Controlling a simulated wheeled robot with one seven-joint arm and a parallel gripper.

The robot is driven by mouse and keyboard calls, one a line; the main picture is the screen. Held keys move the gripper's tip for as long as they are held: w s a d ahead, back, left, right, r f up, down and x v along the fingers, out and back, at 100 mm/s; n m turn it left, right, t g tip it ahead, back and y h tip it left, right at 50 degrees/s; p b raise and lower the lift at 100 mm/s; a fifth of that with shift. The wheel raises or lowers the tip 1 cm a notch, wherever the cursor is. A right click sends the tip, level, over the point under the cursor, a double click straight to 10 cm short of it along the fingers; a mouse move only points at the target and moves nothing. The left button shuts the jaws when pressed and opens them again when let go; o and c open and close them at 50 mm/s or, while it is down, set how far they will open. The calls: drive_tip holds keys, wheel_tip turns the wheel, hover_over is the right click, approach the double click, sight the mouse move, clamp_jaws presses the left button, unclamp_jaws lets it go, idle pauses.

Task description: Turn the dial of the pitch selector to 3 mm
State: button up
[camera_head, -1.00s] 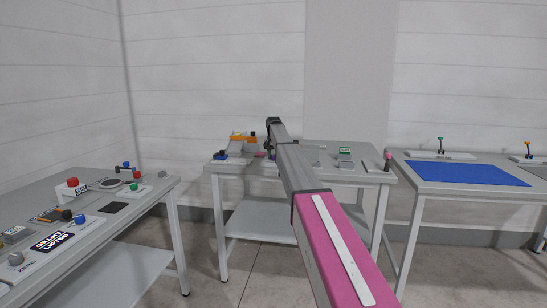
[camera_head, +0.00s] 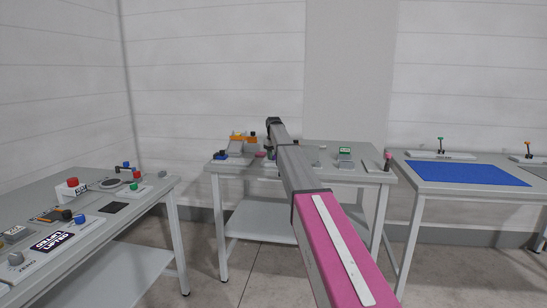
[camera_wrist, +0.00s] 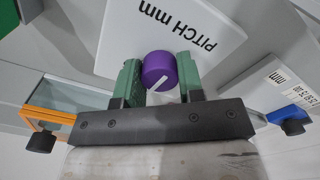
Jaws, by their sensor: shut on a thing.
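In the wrist view the pitch selector's dial (camera_wrist: 155,66) is a purple round knob with a white pointer line on its near side. It sits on a white plate (camera_wrist: 190,18) marked "PITCH mm", which reads upside down here. My gripper (camera_wrist: 158,72) has its two green fingers on either side of the dial and is shut on it. The scale numbers around the dial are not visible, so the setting cannot be read.
In the wrist view an orange-edged block (camera_wrist: 45,115) lies left and another labelled plate (camera_wrist: 268,82) with a blue part (camera_wrist: 290,115) lies right. In the head view a control table (camera_head: 110,225) stands left and a table with a blue mat (camera_head: 468,173) right.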

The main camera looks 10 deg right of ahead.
sight(274, 155)
drive_tip(key=n, duration=0.5)
drive_tip(key=shift+n, duration=2.5)
drive_tip(key=o, duration=0.9)
drive_tip(key=shift+r, duration=0.1)
wheel_tip(274, 155, up, 11)
drive_tip(key=shift+f, duration=0.15)
